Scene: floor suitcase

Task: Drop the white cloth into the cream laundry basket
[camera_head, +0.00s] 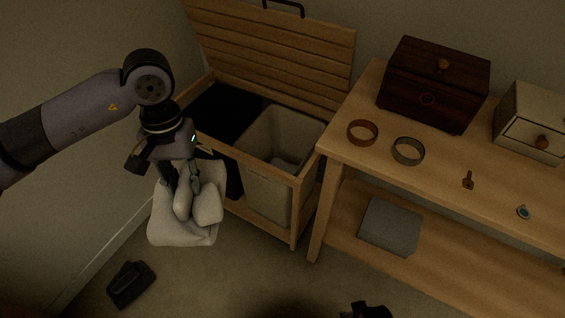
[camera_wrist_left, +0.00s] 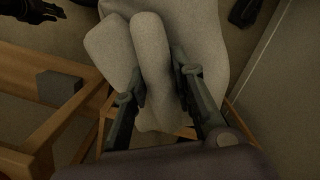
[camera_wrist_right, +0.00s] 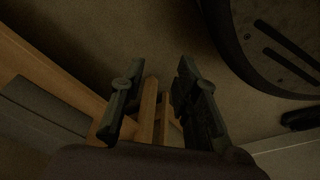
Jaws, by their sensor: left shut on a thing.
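The white cloth (camera_head: 180,228) hangs bunched from my left gripper (camera_head: 184,190), which is shut on it. In the left wrist view the cloth (camera_wrist_left: 152,50) bulges between and around the two fingers. The cream laundry basket (camera_head: 262,180) is the right-hand liner in a wooden hamper with its slatted lid raised. Its mouth is open, and something pale lies inside. The cloth is in front and left of the hamper, outside the basket. My right gripper (camera_wrist_right: 155,95) is open and empty in the right wrist view, low beside wooden furniture.
A black liner (camera_head: 222,108) fills the hamper's left side. A wooden table (camera_head: 345,150) stands close on the right, with a dark box (camera_head: 433,85), a pale drawer box (camera_head: 535,122), two rings and small items. A grey box (camera_head: 390,227) sits on its lower shelf. A dark object (camera_head: 131,284) lies on the floor.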

